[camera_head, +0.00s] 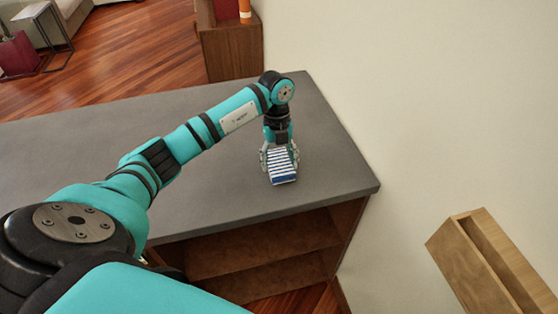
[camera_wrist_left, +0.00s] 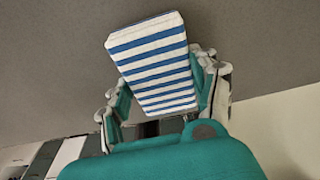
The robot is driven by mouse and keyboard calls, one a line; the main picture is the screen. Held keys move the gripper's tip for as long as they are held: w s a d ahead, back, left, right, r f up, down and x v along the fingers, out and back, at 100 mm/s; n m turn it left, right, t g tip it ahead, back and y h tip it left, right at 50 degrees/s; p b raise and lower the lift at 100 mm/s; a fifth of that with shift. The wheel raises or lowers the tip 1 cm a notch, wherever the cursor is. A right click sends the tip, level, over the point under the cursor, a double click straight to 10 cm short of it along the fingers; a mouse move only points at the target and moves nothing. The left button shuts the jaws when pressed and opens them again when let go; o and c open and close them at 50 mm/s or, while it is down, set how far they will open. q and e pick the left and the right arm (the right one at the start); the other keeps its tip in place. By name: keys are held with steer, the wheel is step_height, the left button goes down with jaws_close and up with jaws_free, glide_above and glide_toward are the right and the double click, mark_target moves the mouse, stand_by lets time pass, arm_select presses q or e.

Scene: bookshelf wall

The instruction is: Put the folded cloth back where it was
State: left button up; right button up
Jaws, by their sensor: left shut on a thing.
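The folded cloth (camera_head: 283,172) has blue and white stripes and shows on the grey top of the shelf unit (camera_head: 230,190), near its right end. It also shows in the left wrist view (camera_wrist_left: 152,60), between the fingers. My left gripper (camera_head: 280,160) points down from above and is shut on the cloth, one finger on each side. The left gripper also shows in the left wrist view (camera_wrist_left: 165,105). I cannot tell whether the cloth touches the top or is held just above it. My right gripper is in neither view.
The grey top is bare around the cloth. Open wooden shelves (camera_head: 260,245) lie below its front edge. A cream wall (camera_head: 430,90) runs along the right, with a wooden box-like shelf (camera_head: 475,265) at lower right. A wooden cabinet (camera_head: 232,50) stands behind.

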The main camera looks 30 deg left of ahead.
mark_target(277, 156)
arm_select(q)
steer(key=shift+f, duration=0.75)
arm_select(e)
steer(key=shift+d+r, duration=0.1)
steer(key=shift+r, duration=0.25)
arm_select(q)
steer(key=shift+f, duration=0.1)
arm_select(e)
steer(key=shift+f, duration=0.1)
arm_select(q)
steer(key=o, duration=1.1)
steer(key=shift+r, duration=0.25)
steer(key=r+b, duration=0.1)
steer(key=r, duration=0.2)
steer(key=r+b, duration=0.1)
steer(key=r, duration=0.3)
steer(key=w+a+r+b, duration=0.1)
steer(key=r, duration=0.2)
steer(key=shift+w+a+r, duration=0.1)
steer(key=shift+r, duration=0.75)
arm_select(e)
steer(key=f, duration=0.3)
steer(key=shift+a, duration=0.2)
